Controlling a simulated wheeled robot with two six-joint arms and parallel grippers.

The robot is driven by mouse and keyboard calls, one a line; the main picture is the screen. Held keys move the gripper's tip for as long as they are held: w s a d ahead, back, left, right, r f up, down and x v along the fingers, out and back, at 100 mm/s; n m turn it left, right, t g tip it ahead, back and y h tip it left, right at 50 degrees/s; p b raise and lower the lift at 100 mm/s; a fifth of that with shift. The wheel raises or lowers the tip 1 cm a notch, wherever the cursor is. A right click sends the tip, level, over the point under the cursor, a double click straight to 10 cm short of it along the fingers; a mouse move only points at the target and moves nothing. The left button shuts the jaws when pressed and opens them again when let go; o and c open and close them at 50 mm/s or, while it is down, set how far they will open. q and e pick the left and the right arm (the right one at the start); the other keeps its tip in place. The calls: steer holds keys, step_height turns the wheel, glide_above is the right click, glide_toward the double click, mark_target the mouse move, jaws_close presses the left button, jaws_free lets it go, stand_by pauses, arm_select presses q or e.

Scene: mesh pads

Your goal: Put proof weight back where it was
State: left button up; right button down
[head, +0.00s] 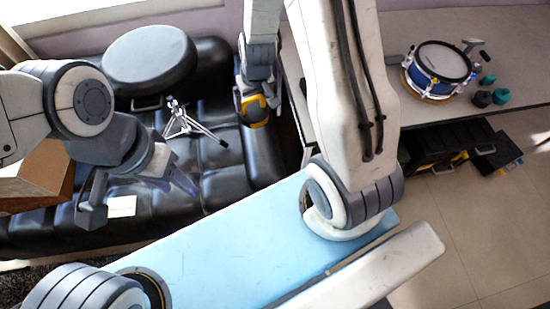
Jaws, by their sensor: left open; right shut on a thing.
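My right gripper (257,100) is over the black couch, shut on a yellow and dark grey object (257,112). The fingers hide part of it, and I cannot tell for sure that it is the proof weight. My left gripper (92,207) is open and empty, low over the couch at the left, beside a small white card (121,207). Several small dark and teal pieces (482,98) stand on the table at the right, beside a blue drum (440,70) with a pale top.
A round black stool seat (149,60) and a small chrome tripod stand (185,122) are on the black couch (225,170). A cardboard box (38,178) is at the left. The grey table (530,45) has bare room. Black cases (440,148) lie on the floor.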

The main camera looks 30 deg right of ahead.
steer(key=shift+w+d+f+m+h+b, duration=0.2)
steer(key=shift+f+m+b, duration=0.35)
steer(key=shift+f+b, duration=2.95)
steer(key=shift+s+d+f+m+h+b, duration=0.1)
steer(key=shift+d+f+m+b, duration=0.3)
steer(key=shift+f, duration=6.15)
steer(key=shift+w+d+f+m+h+b, duration=0.1)
steer(key=shift+f+m+b, duration=0.55)
steer(key=shift+f+b, duration=2.9)
step_height(320, 180, down, 3)
steer(key=p, duration=0.3)
steer(key=shift+f, duration=0.15)
jaws_free()
steer(key=shift+s, duration=0.1)
